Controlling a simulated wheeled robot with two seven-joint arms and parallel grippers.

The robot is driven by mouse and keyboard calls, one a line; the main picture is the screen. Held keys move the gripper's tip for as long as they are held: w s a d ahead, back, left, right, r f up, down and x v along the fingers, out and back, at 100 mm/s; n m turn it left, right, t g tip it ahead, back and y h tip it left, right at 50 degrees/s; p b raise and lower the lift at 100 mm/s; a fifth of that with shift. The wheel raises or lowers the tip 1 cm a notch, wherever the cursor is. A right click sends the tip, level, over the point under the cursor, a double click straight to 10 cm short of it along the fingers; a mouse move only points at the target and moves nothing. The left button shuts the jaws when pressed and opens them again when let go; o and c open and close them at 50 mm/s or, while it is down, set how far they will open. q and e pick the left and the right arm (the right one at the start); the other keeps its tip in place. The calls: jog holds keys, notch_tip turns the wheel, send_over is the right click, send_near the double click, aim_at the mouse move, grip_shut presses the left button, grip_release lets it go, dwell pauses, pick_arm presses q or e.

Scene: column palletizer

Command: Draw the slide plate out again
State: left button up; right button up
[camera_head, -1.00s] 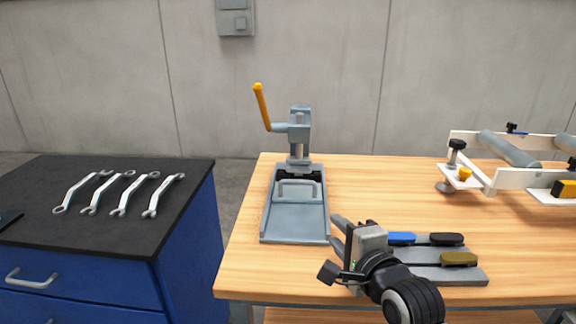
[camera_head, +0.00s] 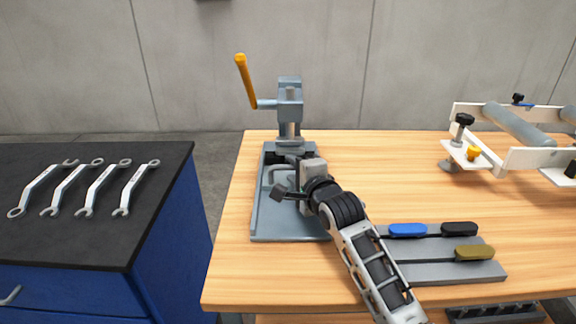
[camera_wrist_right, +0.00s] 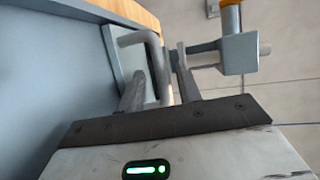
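The grey press (camera_head: 290,105) with its orange-tipped lever (camera_head: 245,78) stands on a long grey base (camera_head: 275,222) at the bench's left end. The slide plate (camera_wrist_right: 118,65) lies at the press end of the base, mostly hidden by my gripper in the head view. Its bent-bar handle (camera_head: 268,180) stands up from it and also shows in the right wrist view (camera_wrist_right: 151,45). My right gripper (camera_head: 290,178) is at the handle. In the wrist view its fingers are apart with the handle bar between them; contact cannot be told. My left gripper is out of view.
A grey board (camera_head: 430,262) with blue, black and olive blocks lies at the bench front, near my right arm. A white roller frame (camera_head: 505,157) stands at the right. Several wrenches (camera_head: 85,188) lie on the dark cabinet top at the left. The bench middle is clear.

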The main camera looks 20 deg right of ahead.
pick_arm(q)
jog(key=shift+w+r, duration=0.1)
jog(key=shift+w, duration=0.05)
pick_arm(e)
jog(key=shift+x, duration=1.95)
